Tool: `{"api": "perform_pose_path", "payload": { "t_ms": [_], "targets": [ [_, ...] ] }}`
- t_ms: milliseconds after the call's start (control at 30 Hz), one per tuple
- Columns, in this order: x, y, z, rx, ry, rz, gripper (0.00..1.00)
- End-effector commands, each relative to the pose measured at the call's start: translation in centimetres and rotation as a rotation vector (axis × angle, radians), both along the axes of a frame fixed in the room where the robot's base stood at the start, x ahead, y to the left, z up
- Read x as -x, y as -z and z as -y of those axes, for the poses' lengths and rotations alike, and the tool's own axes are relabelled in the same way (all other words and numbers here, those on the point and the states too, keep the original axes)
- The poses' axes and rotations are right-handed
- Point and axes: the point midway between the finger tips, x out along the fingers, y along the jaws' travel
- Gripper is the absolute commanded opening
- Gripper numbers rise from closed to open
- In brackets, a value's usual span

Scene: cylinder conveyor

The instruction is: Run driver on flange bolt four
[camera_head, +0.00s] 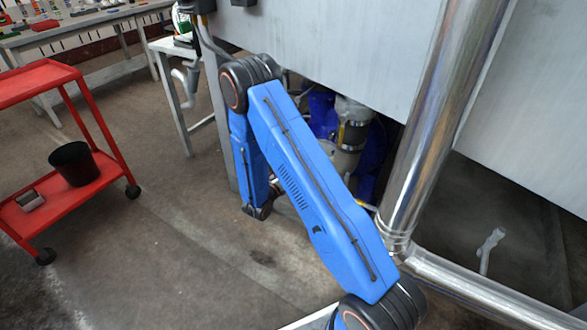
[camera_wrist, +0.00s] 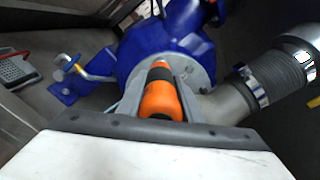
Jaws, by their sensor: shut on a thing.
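My gripper (camera_wrist: 163,76) is shut on an orange and black driver (camera_wrist: 160,97) in the wrist view, with a grey finger on each side of it. The single flange bolts are too small to tell apart. In the head view the blue pump (camera_head: 322,114) shows partly behind my arm, and my gripper is out of sight.
A ribbed grey hose with a metal clamp (camera_wrist: 252,88) joins the flange's right side. A large shiny pipe (camera_head: 428,125) and a grey tank (camera_head: 330,45) crowd the pump. A red cart (camera_head: 112,165) stands left, with open floor between.

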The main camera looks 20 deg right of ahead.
Motion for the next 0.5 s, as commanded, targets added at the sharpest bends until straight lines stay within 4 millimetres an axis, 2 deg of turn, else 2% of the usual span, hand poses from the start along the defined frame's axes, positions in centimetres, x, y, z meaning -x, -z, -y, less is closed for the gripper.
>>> {"api": "perform_pose_path", "payload": {
  "t_ms": [500],
  "targets": [
    [0.53, -0.06, -0.84, 0.001, 0.000, 0.002, 0.01]
  ]
}}
